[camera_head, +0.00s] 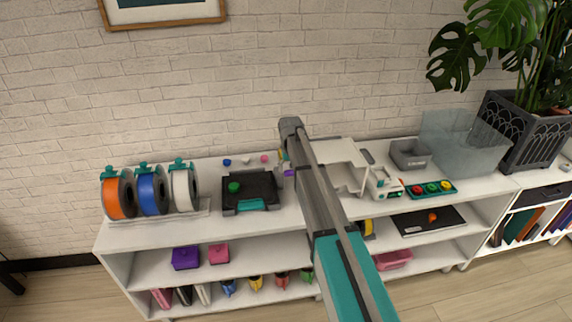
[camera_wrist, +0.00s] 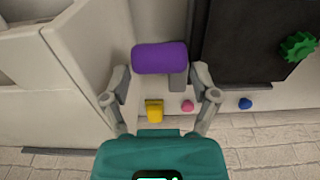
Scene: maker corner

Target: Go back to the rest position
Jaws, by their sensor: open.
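My gripper (camera_wrist: 160,76) shows in the wrist view with its two fingers spread apart. A purple rounded block (camera_wrist: 160,57) lies just beyond and between the fingertips, with a gap on each side, so it does not look gripped. A bit of purple (camera_head: 289,172) shows beside my arm in the head view. My arm reaches over the white shelf unit (camera_head: 130,232) in the head view and hides the gripper there. I cannot tell the gripper's exact height above the shelf.
A black printer bed (camera_head: 262,190) with a green gear (camera_head: 234,187) stands left of my arm. Spools (camera_head: 150,192) stand farther left. A white machine (camera_head: 345,160), a grey bin (camera_head: 409,154) and a clear box (camera_head: 465,142) stand right. Small yellow (camera_wrist: 155,110), pink (camera_wrist: 187,106) and blue (camera_wrist: 246,104) pieces lie near the wall.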

